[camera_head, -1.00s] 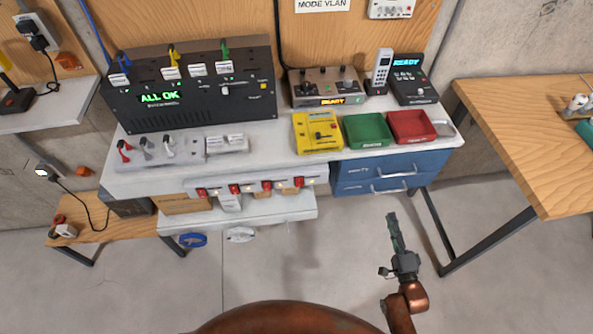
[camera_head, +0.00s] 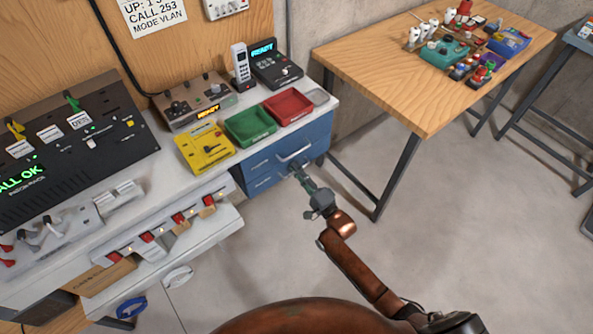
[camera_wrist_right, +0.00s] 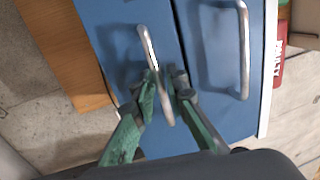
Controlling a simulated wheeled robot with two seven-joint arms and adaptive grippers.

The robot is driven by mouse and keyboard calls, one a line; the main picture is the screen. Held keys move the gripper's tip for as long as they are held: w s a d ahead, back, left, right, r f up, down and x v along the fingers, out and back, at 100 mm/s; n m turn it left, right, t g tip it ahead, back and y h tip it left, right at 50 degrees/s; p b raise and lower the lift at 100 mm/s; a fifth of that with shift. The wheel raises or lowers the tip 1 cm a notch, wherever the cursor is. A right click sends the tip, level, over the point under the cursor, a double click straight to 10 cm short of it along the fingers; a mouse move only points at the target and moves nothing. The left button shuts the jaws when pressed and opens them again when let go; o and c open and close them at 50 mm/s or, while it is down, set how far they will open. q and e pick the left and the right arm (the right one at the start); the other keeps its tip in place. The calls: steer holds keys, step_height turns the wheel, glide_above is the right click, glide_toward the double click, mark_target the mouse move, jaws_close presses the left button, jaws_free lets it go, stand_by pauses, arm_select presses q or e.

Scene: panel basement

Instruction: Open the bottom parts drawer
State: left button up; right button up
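The blue parts drawer unit (camera_head: 318,137) is under the right end of the bench, with two drawers, both looking shut. The bottom drawer (camera_head: 262,182) shows in the right wrist view as the left blue front (camera_wrist_right: 110,45), with a silver bar handle (camera_wrist_right: 148,45). The top drawer (camera_wrist_right: 215,75) has its own handle (camera_wrist_right: 244,50). My right gripper (camera_head: 298,172) is at the bottom drawer's handle. In the right wrist view its green fingers (camera_wrist_right: 164,80) stand on either side of that bar, slightly apart; whether they touch it is unclear. My left gripper is out of view.
Yellow (camera_head: 205,146), green (camera_head: 250,126) and red (camera_head: 289,107) items sit on the bench above the drawers. A wooden table (camera_head: 400,85) with a dark metal leg (camera_head: 398,177) stands close to the right. The floor before the drawers is clear.

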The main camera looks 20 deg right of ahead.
steer(key=shift+c, duration=0.4)
jaws_close()
